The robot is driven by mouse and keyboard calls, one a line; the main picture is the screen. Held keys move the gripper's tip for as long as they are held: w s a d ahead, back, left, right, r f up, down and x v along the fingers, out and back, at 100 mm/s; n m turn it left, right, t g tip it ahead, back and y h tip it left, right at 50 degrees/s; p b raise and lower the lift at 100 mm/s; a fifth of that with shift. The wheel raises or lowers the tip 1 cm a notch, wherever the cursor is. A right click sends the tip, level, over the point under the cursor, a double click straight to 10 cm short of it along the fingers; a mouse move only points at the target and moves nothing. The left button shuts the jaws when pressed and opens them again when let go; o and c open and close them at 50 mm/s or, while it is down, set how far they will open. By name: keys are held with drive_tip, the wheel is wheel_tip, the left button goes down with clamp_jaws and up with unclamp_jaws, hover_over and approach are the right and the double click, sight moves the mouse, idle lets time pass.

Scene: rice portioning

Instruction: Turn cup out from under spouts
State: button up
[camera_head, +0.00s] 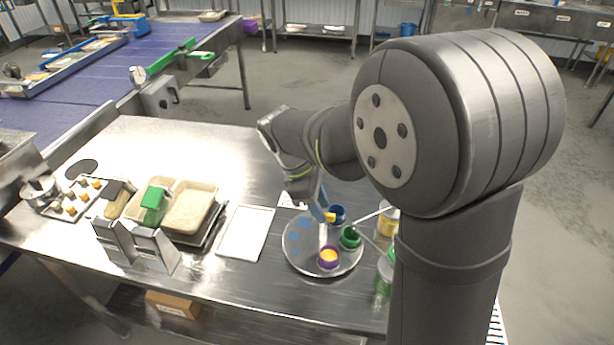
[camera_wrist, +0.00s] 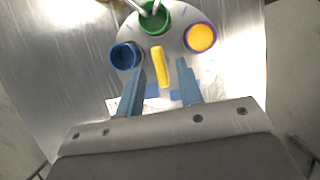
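A round grey turntable (camera_head: 343,266) carries a blue cup (camera_head: 337,213), a green cup (camera_head: 350,237) and a purple-rimmed cup (camera_head: 328,257) with yellow contents. In the wrist view, the ends of two thin spouts (camera_wrist: 143,8) reach over the green cup (camera_wrist: 154,18). The blue cup (camera_wrist: 125,56) is left of a yellow upright handle (camera_wrist: 159,67), and the purple-rimmed cup (camera_wrist: 201,38) is at its upper right. My gripper (camera_wrist: 160,68) is open, its two blue-grey fingers on either side of the handle. Gaps show on both sides. Finger height relative to the handle is unclear.
Two containers, one yellow-filled (camera_head: 389,222) and one green (camera_head: 384,272), stand right of the turntable, partly hidden by my arm. A white tray (camera_head: 245,232) lies to its left, with a rice container (camera_head: 190,211) beyond. Bare steel table lies behind the trays.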

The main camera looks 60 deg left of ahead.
drive_tip(key=v, duration=1.6)
drive_tip(key=x, duration=1.7)
drive_tip(key=shift+f, duration=0.2)
drive_tip(key=shift+r, duration=0.15)
